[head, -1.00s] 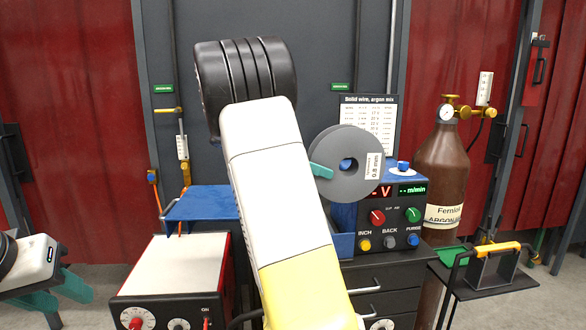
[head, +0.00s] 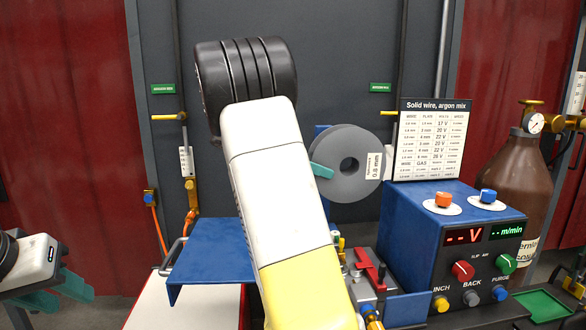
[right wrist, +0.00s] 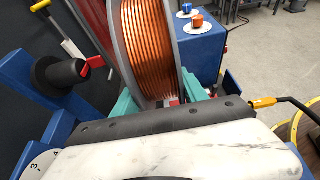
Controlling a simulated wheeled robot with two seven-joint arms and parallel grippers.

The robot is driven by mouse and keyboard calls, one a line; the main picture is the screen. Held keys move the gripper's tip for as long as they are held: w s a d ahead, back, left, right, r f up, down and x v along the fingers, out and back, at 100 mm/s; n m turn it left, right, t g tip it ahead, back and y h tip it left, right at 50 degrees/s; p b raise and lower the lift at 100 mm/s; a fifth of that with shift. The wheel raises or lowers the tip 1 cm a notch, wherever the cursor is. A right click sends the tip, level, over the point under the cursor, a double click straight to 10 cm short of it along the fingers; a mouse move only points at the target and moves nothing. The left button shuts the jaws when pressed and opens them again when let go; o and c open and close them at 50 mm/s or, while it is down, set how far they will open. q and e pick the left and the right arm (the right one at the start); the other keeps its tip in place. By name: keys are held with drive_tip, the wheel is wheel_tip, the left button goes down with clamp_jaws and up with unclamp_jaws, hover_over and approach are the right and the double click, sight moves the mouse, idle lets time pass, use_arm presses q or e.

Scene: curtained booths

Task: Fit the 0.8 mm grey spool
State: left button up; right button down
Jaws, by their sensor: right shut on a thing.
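The grey spool (head: 341,180), labelled 0.8 mm, is held up in front of the dark panel, left of the chart. In the right wrist view it shows copper wire between grey flanges (right wrist: 150,45). My right gripper (right wrist: 157,100) is shut on the spool; one teal finger (head: 321,170) shows in the head view. In the right wrist view a black spindle (right wrist: 58,76) with a red catch (right wrist: 92,66) stands bare on a blue frame (right wrist: 50,120), left of and apart from the spool. My left gripper (head: 58,288) is open and empty at lower left.
A blue control box (head: 420,235) with knobs and displays stands at right, below a wire chart (head: 430,140). A wire drive with a red lever (head: 368,265) sits beside it. A blue plate (head: 215,250) lies at left. A brown gas cylinder (head: 505,185) stands far right.

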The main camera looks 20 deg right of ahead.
drive_tip(key=shift+w+r, duration=0.15)
drive_tip(key=shift+r, duration=0.05)
idle(0.3)
drive_tip(key=shift+w, duration=0.2)
drive_tip(key=shift+w+d, duration=0.3)
drive_tip(key=shift+w, duration=0.5)
drive_tip(key=shift+w+d, duration=0.25)
drive_tip(key=shift+w, duration=0.6)
drive_tip(key=shift+w+d, duration=0.3)
drive_tip(key=shift+w, duration=0.5)
drive_tip(key=w+d, duration=0.3)
drive_tip(key=w, duration=0.6)
drive_tip(key=shift+w, duration=0.3)
idle(3.7)
